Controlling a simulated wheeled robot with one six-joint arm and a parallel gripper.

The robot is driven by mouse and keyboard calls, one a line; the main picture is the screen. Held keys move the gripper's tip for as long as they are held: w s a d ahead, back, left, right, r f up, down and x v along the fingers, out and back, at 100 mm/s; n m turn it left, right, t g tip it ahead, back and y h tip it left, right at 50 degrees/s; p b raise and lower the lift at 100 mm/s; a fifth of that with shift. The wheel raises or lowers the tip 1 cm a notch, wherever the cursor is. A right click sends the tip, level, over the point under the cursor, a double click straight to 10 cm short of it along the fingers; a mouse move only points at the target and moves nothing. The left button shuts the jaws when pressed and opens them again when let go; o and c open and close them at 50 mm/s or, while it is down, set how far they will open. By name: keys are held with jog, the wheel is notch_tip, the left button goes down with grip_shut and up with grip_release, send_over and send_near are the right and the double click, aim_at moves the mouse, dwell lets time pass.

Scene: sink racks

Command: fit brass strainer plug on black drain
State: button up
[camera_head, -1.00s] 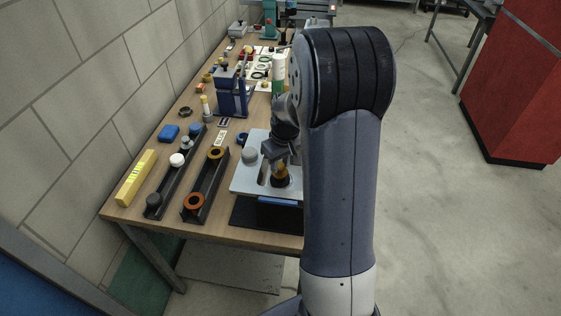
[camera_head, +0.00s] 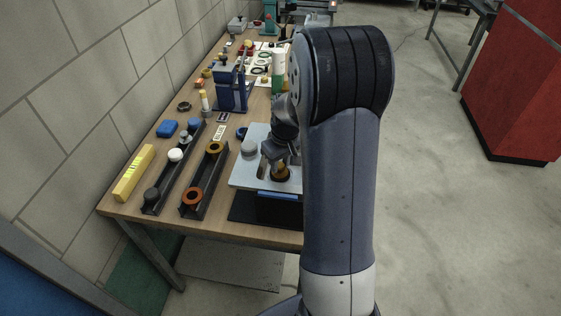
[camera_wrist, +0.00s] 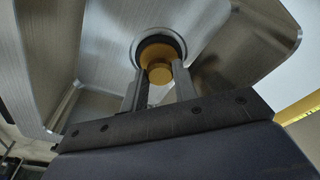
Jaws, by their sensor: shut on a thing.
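The brass strainer plug (camera_wrist: 160,73) is between the two fingers of my gripper (camera_wrist: 158,84) in the wrist view, and the fingers are shut on its knob. Behind it the dark ring of the black drain (camera_wrist: 142,48) surrounds the brass disc in the metal sink basin (camera_wrist: 95,60). The plug looks over or in the drain; I cannot tell whether it is fully seated. In the head view the plug (camera_head: 282,168) shows under my gripper (camera_head: 277,157), with the black drain (camera_head: 281,178) just below it.
The sink's pale deck (camera_head: 241,180) carries a grey rounded piece (camera_head: 249,148). To its left are two black racks with round parts, including an orange ring (camera_head: 191,198), and a yellow block (camera_head: 134,173). A blue stand (camera_head: 231,90) is farther back. The wall bounds the left.

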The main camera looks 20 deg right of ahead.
dwell(0.3)
jog(key=o, duration=1.1)
jog(key=r, duration=0.3)
jog(key=s+r, duration=0.1)
jog(key=r, duration=0.6)
jog(key=shift+s+d+r+b, duration=0.15)
jog(key=shift+s+r+b, duration=0.15)
jog(key=shift+r+b, duration=0.1)
jog(key=shift+f, duration=0.1)
jog(key=f, duration=0.3)
jog(key=w+f, duration=0.1)
jog(key=f, duration=0.6)
jog(key=shift+w+f+p, duration=0.3)
jog(key=shift+f+p, duration=0.05)
jog(key=shift+p, duration=0.05)
jog(key=shift+r+p, duration=0.35)
jog(key=shift+r, duration=0.1)
